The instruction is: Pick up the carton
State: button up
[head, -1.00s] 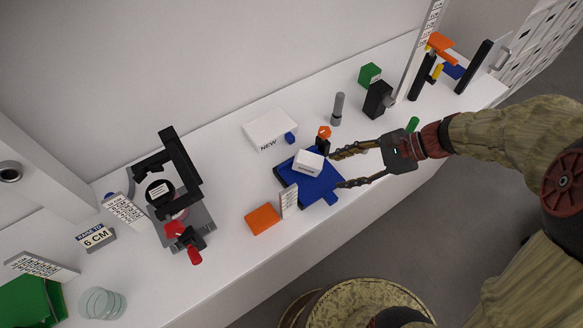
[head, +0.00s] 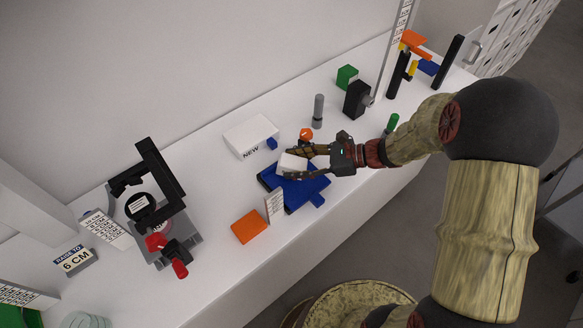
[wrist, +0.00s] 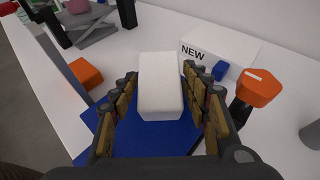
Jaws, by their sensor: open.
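A small white carton (head: 291,163) sits on a blue platform (head: 309,188) on the white bench. In the wrist view the carton (wrist: 160,85) stands between the two fingers of my gripper (wrist: 161,100), over the blue platform (wrist: 150,141). My gripper (head: 300,164) is open, with one finger on each side of the carton. Narrow gaps seem to show between fingers and carton in the wrist view. The carton's underside is hidden.
A larger white box marked NEW (head: 251,136) and an orange-topped knob (head: 306,134) stand close behind. A grey cylinder (head: 318,111) stands further back.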

jog(key=shift+a, duration=0.3)
jog(key=shift+c, duration=0.8)
jog(key=c, duration=0.7)
jog(key=shift+c, duration=0.3)
